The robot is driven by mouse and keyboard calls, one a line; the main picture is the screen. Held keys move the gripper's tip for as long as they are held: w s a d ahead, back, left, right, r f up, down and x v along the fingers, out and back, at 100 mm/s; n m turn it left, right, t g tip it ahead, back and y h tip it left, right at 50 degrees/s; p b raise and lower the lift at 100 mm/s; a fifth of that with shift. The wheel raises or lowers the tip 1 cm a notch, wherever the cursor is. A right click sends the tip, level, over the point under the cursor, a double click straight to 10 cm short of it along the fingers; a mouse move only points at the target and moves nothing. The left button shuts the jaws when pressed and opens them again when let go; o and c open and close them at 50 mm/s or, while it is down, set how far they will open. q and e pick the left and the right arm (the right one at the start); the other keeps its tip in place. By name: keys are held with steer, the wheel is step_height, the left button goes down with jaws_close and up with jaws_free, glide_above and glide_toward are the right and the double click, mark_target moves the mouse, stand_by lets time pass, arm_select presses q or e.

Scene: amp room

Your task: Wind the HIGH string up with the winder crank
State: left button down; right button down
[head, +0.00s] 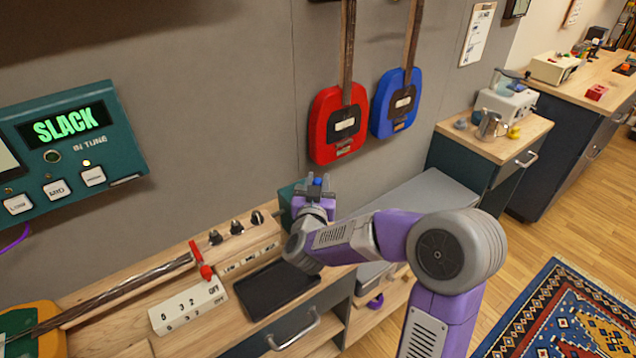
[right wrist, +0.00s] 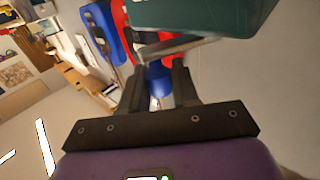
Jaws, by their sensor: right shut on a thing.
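My right gripper (head: 317,188) is shut on a small blue knob (head: 317,181), which looks like the winder crank's handle. In the right wrist view the blue knob (right wrist: 158,82) sits between the fingers, below a grey metal crank arm (right wrist: 172,47) that reaches to a teal box (right wrist: 205,14). The teal box (head: 287,204) is partly hidden behind my gripper in the head view. The tuner panel (head: 75,150) reads SLACK, and a light glows above its rightmost button (head: 93,176). I cannot make out the HIGH string. My left gripper is out of view.
On the bench are a black tray (head: 277,289), a white numbered block (head: 188,305), dark pegs (head: 237,227) and an instrument neck (head: 120,291) with a red piece (head: 201,262). Red (head: 337,125) and blue (head: 395,104) instruments hang on the wall. A drawer handle (head: 293,330) juts out in front.

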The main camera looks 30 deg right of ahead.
steer(key=c, duration=0.9)
jaws_free()
steer(key=p+v, duration=0.1)
steer(key=v, duration=0.6)
steer(key=shift+s+a, duration=0.1)
steer(key=shift+s, duration=0.15)
